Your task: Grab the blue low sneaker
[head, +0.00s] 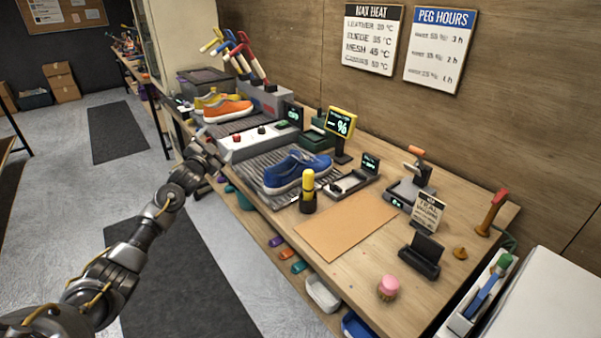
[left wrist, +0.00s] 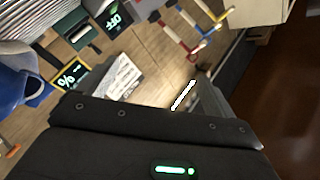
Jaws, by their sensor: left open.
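The blue low sneaker (head: 298,172), with a white sole, sits on a grey ribbed mat (head: 262,186) near the middle of the workbench. Its blue upper shows partly at the left edge of the left wrist view (left wrist: 25,85). My left gripper (head: 213,152) is open at the bench's near edge, to the left of the sneaker and apart from it. Its fingers are small and hard to make out in the head view. My right gripper is not in view.
A white control box (head: 260,140) stands behind the sneaker, with orange (head: 229,108) and yellow shoes beyond. A yellow-topped black bottle (head: 308,190) stands close in front of the sneaker. A yellow-framed display (head: 341,124) is behind it. The brown mat (head: 345,225) is clear.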

